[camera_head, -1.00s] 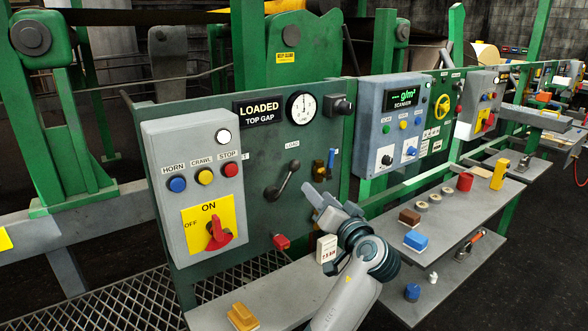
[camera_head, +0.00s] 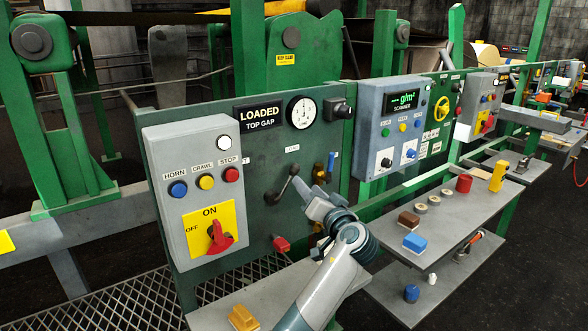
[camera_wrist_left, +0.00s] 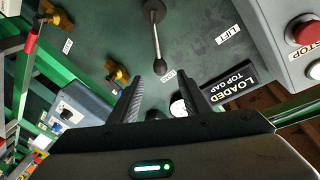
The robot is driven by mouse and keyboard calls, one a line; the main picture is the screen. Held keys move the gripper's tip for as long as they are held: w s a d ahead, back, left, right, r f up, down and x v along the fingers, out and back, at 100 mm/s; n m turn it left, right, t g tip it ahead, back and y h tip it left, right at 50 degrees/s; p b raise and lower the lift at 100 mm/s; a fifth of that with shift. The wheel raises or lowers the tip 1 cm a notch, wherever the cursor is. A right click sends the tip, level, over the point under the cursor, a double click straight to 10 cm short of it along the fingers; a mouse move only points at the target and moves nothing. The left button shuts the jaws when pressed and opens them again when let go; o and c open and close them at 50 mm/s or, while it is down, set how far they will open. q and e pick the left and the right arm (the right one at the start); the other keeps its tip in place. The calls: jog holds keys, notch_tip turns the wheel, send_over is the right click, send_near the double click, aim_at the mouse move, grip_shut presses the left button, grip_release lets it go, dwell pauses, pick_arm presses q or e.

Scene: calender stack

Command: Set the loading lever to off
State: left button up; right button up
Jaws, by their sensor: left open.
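The loading lever (camera_head: 281,187) is a dark handle with a ball knob on the green panel, below a "LOAD" label. In the head view it slants up and right from its pivot. In the left wrist view the lever (camera_wrist_left: 157,40) points down the picture, its knob just beyond my fingertips. My left gripper (camera_head: 308,189) is open and empty, close to the right of the knob. In the left wrist view the knob lies in line with the gap between the fingers of this gripper (camera_wrist_left: 163,77). No off mark for this lever is readable. My right gripper is not in view.
A "LOADED TOP GAP" sign (camera_head: 259,116) and a dial (camera_head: 301,112) sit above the lever. A grey button box (camera_head: 158,145) with a red switch stands out at left. Shelves with small items lie at right.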

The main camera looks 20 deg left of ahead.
aim_at(296, 173)
pick_arm(q)
jog(key=p+x, duration=0.1)
jog(key=x, duration=0.4)
jog(key=shift+w+a+r, duration=0.15)
jog(key=p+x, duration=0.1)
jog(key=x, duration=0.3)
jog(key=shift+w+a+p, duration=0.25)
jog(key=shift+w+p, duration=0.05)
jog(key=shift+p, duration=0.1)
jog(key=shift+w+a, duration=0.3)
jog(key=shift+w, duration=0.1)
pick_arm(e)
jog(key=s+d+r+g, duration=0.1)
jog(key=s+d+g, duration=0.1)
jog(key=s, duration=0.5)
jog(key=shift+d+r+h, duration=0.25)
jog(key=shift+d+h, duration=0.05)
pick_arm(q)
grip_shut()
